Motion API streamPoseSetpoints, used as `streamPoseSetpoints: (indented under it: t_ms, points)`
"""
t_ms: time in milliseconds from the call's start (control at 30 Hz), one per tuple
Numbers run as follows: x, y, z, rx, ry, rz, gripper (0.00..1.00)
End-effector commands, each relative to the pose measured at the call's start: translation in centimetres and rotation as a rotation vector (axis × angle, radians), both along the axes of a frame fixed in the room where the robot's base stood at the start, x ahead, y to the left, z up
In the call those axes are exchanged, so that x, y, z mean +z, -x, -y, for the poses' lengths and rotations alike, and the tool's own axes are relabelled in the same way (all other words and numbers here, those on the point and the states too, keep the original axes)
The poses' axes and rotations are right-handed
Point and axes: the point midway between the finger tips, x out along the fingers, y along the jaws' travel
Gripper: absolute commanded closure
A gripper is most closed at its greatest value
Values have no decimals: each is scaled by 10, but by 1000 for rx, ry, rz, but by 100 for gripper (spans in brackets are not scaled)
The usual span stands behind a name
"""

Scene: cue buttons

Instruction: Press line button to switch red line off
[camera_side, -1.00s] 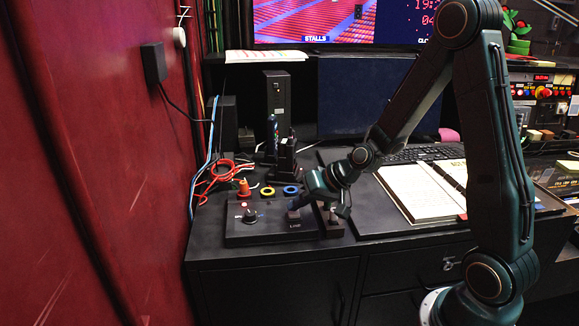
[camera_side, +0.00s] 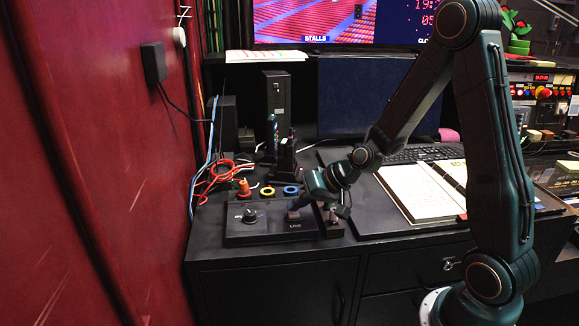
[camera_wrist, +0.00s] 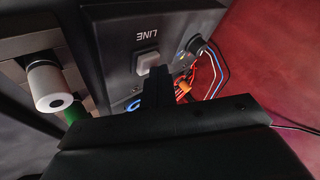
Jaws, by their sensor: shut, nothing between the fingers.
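A flat black control box (camera_side: 262,230) lies on the desk's left part. It carries a round knob (camera_side: 250,215) and a light square button, with the word LINE beside it. The button (camera_wrist: 148,61) and its LINE label (camera_wrist: 147,34) show clearly in the wrist view. My gripper (camera_side: 295,208) points down at the button from the right, with its fingers shut and empty. In the wrist view the dark fingers (camera_wrist: 157,85) overlap the button's lower right edge. Tip and button look touching or nearly so; I cannot tell which. The fingers partly hide the button in the side view.
Yellow (camera_side: 267,191) and blue (camera_side: 291,190) rings and an orange plug (camera_side: 244,187) stand behind the box, beside coiled red cables (camera_side: 213,178). A dark lever unit (camera_side: 330,222) adjoins the box at right. An open notebook (camera_side: 420,190) lies farther right. A red wall bounds the left.

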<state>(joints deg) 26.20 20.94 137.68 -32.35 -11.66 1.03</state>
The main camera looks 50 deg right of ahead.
Motion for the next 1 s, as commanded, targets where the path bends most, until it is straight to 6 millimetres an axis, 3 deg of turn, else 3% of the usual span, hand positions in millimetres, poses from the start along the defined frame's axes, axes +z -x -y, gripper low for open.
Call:
streamPoseSetpoints:
  t_ms: [1000]
  points:
    - [26, 0, 0, -1, 1, 3, 100]
